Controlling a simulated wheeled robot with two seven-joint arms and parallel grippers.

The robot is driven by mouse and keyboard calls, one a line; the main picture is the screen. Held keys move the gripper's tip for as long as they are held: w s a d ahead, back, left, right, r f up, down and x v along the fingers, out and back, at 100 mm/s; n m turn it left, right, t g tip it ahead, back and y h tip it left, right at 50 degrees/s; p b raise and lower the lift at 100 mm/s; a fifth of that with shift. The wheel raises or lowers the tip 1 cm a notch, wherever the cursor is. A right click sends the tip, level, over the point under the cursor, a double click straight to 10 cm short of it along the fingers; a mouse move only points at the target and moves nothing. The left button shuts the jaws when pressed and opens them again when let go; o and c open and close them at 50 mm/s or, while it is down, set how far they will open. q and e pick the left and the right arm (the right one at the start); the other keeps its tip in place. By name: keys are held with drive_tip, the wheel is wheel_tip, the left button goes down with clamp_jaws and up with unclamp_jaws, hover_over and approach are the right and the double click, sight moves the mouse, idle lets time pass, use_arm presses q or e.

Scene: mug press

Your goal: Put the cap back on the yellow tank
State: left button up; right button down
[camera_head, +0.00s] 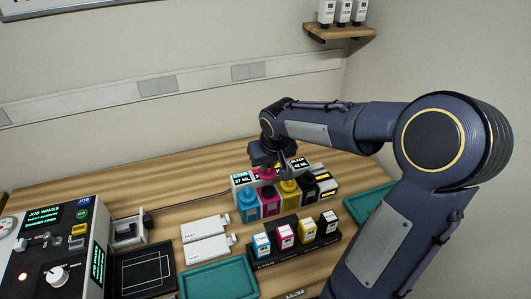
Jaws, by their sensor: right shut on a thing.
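The yellow tank (290,205) stands in the row of ink tanks at the middle of the table, between the magenta and black tanks. My right gripper (279,167) is above and behind this row, pointing down. It is shut on a small yellow piece, which looks like the yellow cap (279,165). The piece is tiny in view and partly hidden by the gripper. It appears a little above the yellow tank; I cannot tell whether they touch. My left gripper is not in view.
The cyan tank (248,207) and magenta tank (269,205) stand left of the yellow one. A dark rack (300,251) with several small bottles is in front. Teal trays (219,278) lie at front and right. A control box (55,245) stands at left.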

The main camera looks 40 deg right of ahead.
sight(270, 172)
drive_tip(key=shift+w+d+f, duration=0.1)
drive_tip(key=shift+d+f, duration=0.1)
drive_tip(key=shift+d, duration=0.15)
drive_tip(key=shift+f, duration=0.25)
wheel_tip(270, 172, down, 4)
drive_tip(key=b, duration=0.3)
drive_tip(key=shift+f+b, duration=1.05)
idle(0.4)
drive_tip(key=shift+f+b, duration=0.2)
drive_tip(key=shift+b, duration=0.45)
idle(0.7)
idle(0.3)
drive_tip(key=c, duration=0.9)
unclamp_jaws()
